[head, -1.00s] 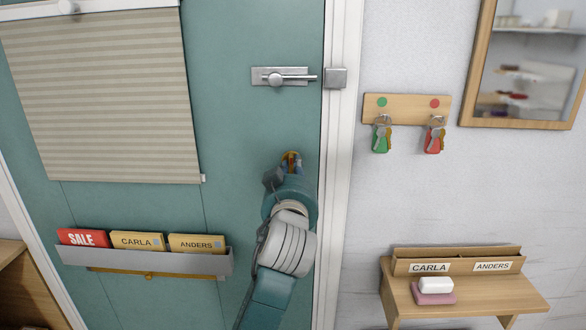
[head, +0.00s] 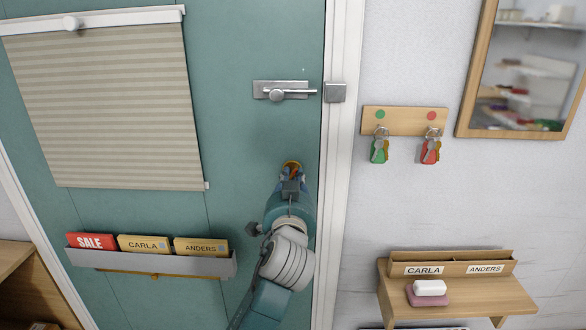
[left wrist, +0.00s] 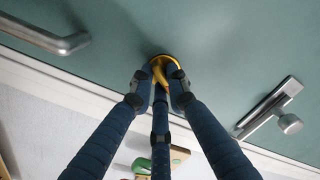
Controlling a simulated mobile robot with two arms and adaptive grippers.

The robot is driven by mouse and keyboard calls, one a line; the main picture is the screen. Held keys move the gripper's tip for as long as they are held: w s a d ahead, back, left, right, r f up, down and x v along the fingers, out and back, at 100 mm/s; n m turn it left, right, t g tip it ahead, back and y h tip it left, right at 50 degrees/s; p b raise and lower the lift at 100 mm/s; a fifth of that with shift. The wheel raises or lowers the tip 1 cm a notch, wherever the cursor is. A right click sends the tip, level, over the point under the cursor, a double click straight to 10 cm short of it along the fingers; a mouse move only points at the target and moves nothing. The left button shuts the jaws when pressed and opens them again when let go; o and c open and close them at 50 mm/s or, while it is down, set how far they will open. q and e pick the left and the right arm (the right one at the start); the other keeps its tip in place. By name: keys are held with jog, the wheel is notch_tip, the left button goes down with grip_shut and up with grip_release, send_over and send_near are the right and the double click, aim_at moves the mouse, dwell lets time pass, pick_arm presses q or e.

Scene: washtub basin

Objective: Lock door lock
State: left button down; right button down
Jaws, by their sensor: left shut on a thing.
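A round yellow lock (head: 291,164) with a yellow turn piece sits on the green door (head: 235,140), near its right edge and below a metal slide bolt. My left gripper (head: 291,174) is shut on the yellow turn piece. In the left wrist view, the left gripper's dark blue fingers (left wrist: 161,84) close around the yellow turn piece (left wrist: 161,66), against the door. The fingers hide part of the lock, so its exact angle is hard to tell. My right gripper is in neither view.
The slide bolt (head: 285,91) sits above my gripper, its rod end just short of the frame catch (head: 335,92). A metal handle (left wrist: 50,38) shows in the left wrist view. A key rack (head: 405,120) hangs right of the white door frame (head: 338,200).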

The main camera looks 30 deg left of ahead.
pick_arm(q)
jog(key=m+p, duration=0.6)
jog(key=m, duration=0.1)
jog(key=shift+a+r, duration=0.15)
jog(key=shift+r, duration=0.05)
jog(key=shift+s+f+m+p, duration=0.1)
jog(key=shift+f+m+p, duration=0.05)
jog(key=shift+m+p, duration=1.9)
jog(key=shift+m, duration=0.45)
jog(key=c, duration=1.7)
grip_release()
jog(key=v, duration=1.2)
jog(key=shift+f, duration=0.1)
